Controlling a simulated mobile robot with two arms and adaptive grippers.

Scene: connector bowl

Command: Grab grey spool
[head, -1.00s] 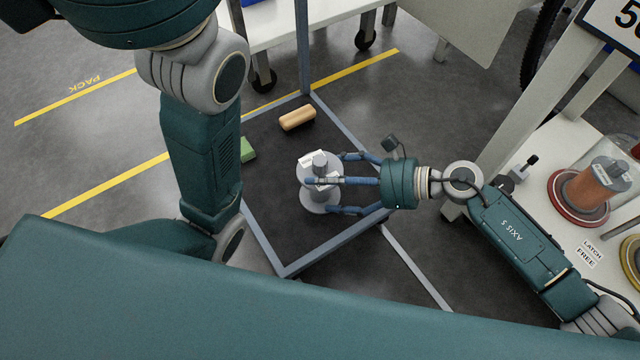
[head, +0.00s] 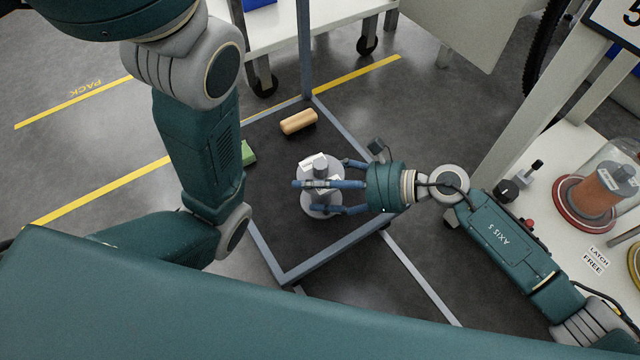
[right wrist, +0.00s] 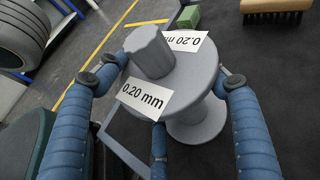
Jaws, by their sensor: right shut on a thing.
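The grey spool (head: 320,168) stands over the dark surface with the grey-blue edge frame. It has a grey hub on top and white labels. In the right wrist view the spool (right wrist: 195,75) shows two labels reading 0.20 mm. My right gripper (head: 330,187) comes in from the right, its blue fingers around the spool and shut on it. In the right wrist view the fingers (right wrist: 160,110) lie around the flange; the contact points are partly hidden. My left arm is at the left of the head view, but its gripper is not seen.
A tan-topped brush (head: 298,122) lies on the dark surface (head: 275,225) behind the spool. A green block (head: 248,153) lies at its left edge. A bench at right holds an orange spool (head: 597,187) under a clear cover. A white cart (head: 275,28) stands behind.

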